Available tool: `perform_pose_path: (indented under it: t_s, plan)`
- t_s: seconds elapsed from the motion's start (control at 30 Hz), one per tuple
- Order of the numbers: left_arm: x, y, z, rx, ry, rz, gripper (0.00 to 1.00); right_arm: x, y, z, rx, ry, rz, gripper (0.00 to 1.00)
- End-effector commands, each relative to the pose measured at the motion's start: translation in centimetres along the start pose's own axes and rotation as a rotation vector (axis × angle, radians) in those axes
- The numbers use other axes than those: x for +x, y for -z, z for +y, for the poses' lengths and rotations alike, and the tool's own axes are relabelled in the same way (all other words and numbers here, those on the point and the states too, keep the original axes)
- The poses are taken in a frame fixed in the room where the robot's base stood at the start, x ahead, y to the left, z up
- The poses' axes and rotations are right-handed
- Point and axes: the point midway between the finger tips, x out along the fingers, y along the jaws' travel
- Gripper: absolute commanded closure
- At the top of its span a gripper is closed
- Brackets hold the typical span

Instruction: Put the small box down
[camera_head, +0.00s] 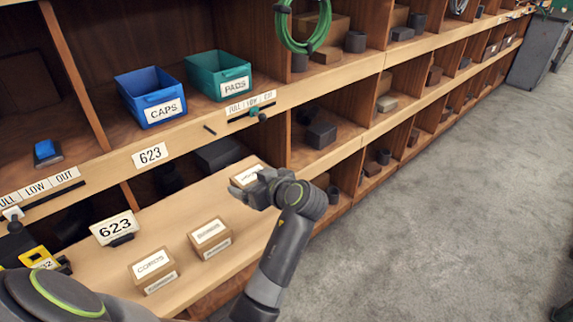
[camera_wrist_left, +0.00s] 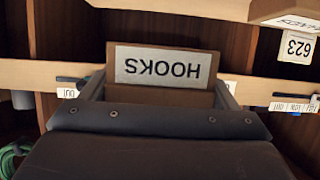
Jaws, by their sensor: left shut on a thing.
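My left gripper (camera_head: 256,189) is shut on a small brown box (camera_head: 246,174) with a white label, over the far right end of the pale wooden pull-out board (camera_head: 182,222). In the left wrist view the box (camera_wrist_left: 158,95) shows its HOOKS label upside down, with a gripper finger on each side. I cannot tell whether its underside touches the board. Two similar labelled boxes stand on the board: one reading CORDS (camera_head: 153,270) and another (camera_head: 210,238) with a label too small to read surely. My right gripper is not in view.
Above the board are a blue CAPS bin (camera_head: 151,96) and a green PADS bin (camera_head: 219,76). A 623 plate (camera_head: 115,228) stands at the board's left edge. Wooden cubbies with dark items run to the right. The carpet (camera_head: 440,220) is clear.

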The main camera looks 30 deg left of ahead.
Motion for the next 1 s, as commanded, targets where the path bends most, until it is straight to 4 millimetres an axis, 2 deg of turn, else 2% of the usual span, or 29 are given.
perform_pose_path:
  t_s: [0.23,0.37,0.7,1.0]
  plan:
    - [-0.5,0.8,0.2,0.008,-0.027,0.001,0.50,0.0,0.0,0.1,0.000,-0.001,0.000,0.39]
    - [-1.7,1.5,0.9,0.049,-0.134,0.001,0.50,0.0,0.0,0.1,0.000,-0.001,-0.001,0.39]
    - [-8.3,4.9,3.4,0.241,-0.611,0.008,0.50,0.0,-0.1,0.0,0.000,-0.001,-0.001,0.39]
    - [-14.5,7.4,3.7,0.391,-0.954,0.013,0.50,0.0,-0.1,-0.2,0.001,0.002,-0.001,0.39]
